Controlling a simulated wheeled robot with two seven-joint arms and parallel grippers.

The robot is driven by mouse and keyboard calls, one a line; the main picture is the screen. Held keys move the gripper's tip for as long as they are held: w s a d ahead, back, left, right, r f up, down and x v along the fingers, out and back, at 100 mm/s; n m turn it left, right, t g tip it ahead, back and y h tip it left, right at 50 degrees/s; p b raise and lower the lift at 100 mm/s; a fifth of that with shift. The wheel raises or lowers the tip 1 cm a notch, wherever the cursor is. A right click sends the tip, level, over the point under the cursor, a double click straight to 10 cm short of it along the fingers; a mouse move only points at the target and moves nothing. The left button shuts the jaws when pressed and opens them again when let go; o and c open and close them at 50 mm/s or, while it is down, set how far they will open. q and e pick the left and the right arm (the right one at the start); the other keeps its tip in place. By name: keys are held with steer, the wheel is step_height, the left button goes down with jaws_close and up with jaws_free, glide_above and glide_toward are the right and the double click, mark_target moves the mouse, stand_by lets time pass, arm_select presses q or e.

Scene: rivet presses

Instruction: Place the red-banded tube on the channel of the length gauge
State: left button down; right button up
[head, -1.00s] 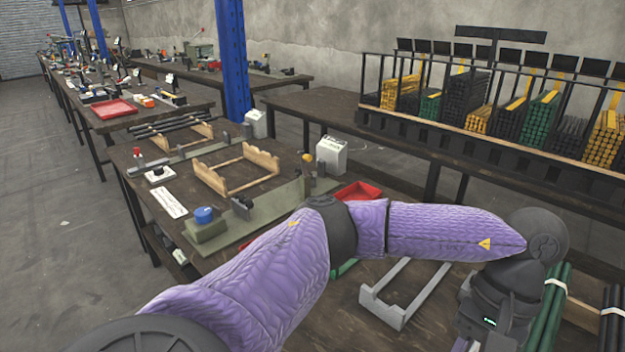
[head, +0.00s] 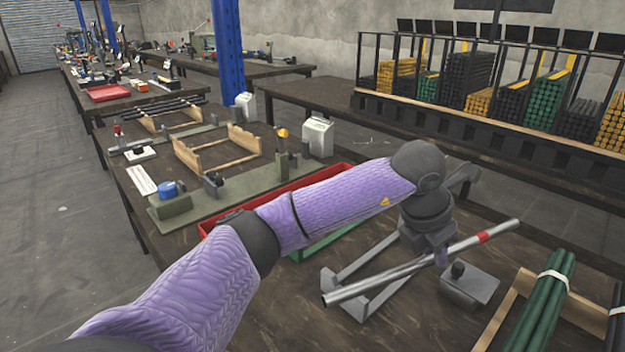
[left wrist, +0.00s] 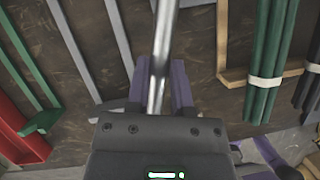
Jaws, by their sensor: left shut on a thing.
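The red-banded tube (head: 380,279) is a silvery rod with a red band near its right end. My left gripper (head: 441,256) is shut around it between its middle and the band, holding it over the front of the bench, tilted in the picture. In the left wrist view the tube (left wrist: 164,45) runs up from between the purple fingers. A long grey-green fixture (head: 238,196), with a blue-capped block at its left and a yellow-knobbed post at its right, looks like the length gauge, apart from the tube. Its channel is not clear.
A grey cradle (head: 343,277) lies below the tube, beside a grey block (head: 470,285). Bundled green tubes (head: 546,305) lie at the right. A red tray (head: 285,190) lies between my arm and the fixture. A wooden cradle (head: 190,159) stands behind the fixture.

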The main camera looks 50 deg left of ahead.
mark_target(418, 293)
arm_select(q)
steer(key=f+n+b, duration=0.1)
steer(key=f+b, duration=0.1)
steer(key=f, duration=0.1)
steer(key=w+a+f+n+y+b, duration=0.1)
steer(key=f, duration=0.3)
steer(key=f+n+b, duration=0.1)
steer(key=f+b, duration=0.1)
steer(key=f, duration=0.1)
steer(key=shift+w+a+f+n+b, duration=0.15)
steer(key=shift+a+f+n+b, duration=0.05)
steer(key=shift+n+b, duration=0.1)
steer(key=shift+r, duration=0.15)
steer(key=c, duration=0.8)
jaws_free()
arm_select(e)
steer(key=shift+g, duration=0.3)
steer(key=x, duration=0.2)
steer(key=s+x, duration=0.1)
steer(key=x, duration=0.2)
steer(key=shift+a+f, duration=0.15)
steer(key=shift+a, duration=0.1)
